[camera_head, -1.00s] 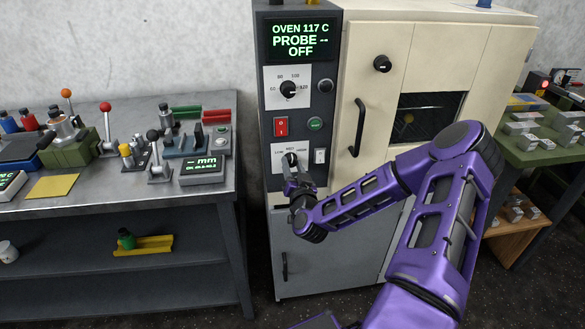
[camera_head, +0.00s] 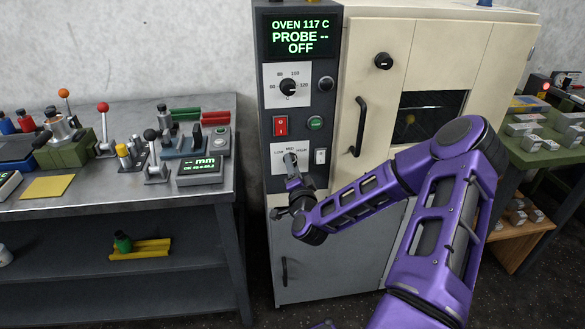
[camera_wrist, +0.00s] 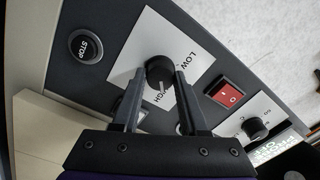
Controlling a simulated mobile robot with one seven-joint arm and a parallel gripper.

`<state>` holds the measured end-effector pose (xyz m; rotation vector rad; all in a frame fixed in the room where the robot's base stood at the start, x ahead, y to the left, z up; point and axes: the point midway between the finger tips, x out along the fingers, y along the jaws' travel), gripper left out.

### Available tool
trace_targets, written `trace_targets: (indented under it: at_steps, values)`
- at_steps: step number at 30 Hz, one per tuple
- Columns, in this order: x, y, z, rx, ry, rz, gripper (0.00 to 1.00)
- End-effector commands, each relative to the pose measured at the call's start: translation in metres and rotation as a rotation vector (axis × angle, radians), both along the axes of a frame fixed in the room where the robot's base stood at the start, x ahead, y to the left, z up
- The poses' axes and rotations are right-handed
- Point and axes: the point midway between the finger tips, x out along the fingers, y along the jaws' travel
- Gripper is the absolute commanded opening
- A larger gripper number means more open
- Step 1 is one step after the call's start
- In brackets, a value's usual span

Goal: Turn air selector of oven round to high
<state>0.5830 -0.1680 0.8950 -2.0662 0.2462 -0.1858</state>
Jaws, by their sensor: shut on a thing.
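The oven (camera_head: 440,45) stands in the middle, its display reading OVEN 117 C, PROBE -- and OFF. The air selector is a small black knob (camera_head: 290,158) on a white plate marked LOW, MED and HIGH, low on the dark control panel. It also shows in the wrist view (camera_wrist: 159,72). My gripper (camera_wrist: 160,78) has its two dark fingers on either side of the knob, shut on it. A pale mark shows on the knob's lower edge in the wrist view, but I cannot tell exactly which setting it points to. The right finger hides part of the plate.
A red switch (camera_wrist: 225,93) and a STOP button (camera_wrist: 86,47) flank the selector plate. A temperature dial (camera_head: 288,87) sits above. The oven door handle (camera_head: 359,127) is to the right. A cluttered metal workbench (camera_head: 105,205) stands at the left.

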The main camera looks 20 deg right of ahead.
Motion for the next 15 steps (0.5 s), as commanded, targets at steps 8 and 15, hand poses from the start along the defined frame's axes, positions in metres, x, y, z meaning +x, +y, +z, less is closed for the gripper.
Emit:
trace_targets:
  at_steps: [8, 15]
  values:
    - [0.0, -0.0002, 0.0005, 0.016, -0.006, 0.0, 0.0]
    - [0.0002, -0.0001, 0.0005, 0.015, -0.005, 0.0, 0.45]
